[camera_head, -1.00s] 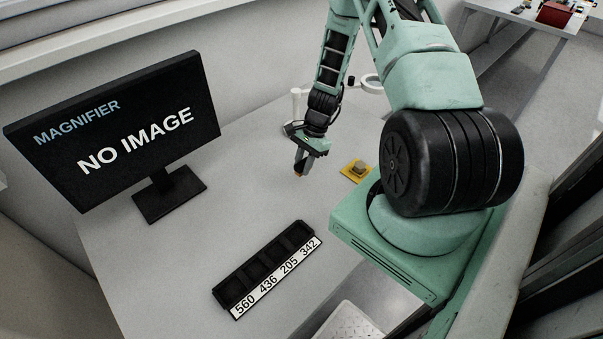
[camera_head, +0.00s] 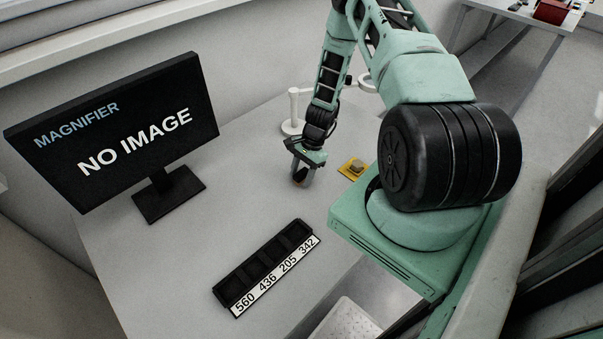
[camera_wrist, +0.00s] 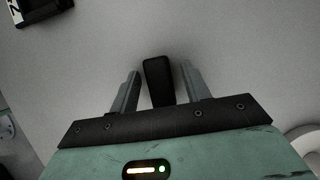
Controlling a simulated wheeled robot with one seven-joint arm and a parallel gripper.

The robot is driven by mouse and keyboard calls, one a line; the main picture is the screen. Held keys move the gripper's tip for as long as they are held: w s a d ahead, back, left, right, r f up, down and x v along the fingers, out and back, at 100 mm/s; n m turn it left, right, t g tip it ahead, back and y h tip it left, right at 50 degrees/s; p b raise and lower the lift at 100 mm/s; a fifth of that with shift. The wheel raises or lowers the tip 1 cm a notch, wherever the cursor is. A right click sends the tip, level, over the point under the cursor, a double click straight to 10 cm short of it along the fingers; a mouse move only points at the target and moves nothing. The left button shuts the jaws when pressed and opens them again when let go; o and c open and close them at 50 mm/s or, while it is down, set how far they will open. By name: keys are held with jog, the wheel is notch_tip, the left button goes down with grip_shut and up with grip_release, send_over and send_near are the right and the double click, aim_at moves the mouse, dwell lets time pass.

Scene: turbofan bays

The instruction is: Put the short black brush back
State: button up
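The black block-like piece (camera_wrist: 158,82) between my fingers in the wrist view looks like the short black brush. A narrow strip of table shows on each side of it, so my fingers stand around it, apart from it. I cannot tell whether that piece touches the table. The black tray (camera_head: 264,264) with a row of compartments lies at the front, labelled 560, 436, 205 and 342. Its compartments look empty.
A monitor (camera_head: 125,130) reading "NO IMAGE" stands at the left. A yellow square pad (camera_head: 345,170) with a small block lies right of my gripper. A white stand (camera_head: 292,126) is behind it. The table between gripper and tray is clear.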

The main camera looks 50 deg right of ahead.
jog(key=shift+r, duration=0.25)
jog(key=b+v, duration=0.4)
jog(key=v, duration=0.8)
jog(key=w+a+r+n, duration=0.3)
jog(key=a+r+n, duration=0.4)
jog(key=a, duration=0.7)
jog(key=s+a+r+n+h, duration=0.1)
jog(key=s+a+r+n, duration=0.25)
jog(key=a, duration=0.35)
jog(key=s+a+r+n+g+h, duration=0.1)
jog(key=s+a+r+n, duration=0.25)
jog(key=a+r, duration=0.2)
jog(key=s+a+r+n+h, duration=0.1)
jog(key=s+a+r+n, duration=0.25)
jog(key=a, duration=0.35)
jog(key=s+a+r+n, duration=0.1)
jog(key=s+a+n, duration=0.1)
jog(key=s+n, duration=0.2)
jog(key=s+a+r+n+h, duration=0.1)
jog(key=s+a+r+n, duration=0.1)
jog(key=s+n, duration=0.3)
jog(key=shift+s+a+r+t, duration=0.35)
jog(key=shift+s+a, duration=0.3)
jog(key=shift+s, duration=0.35)
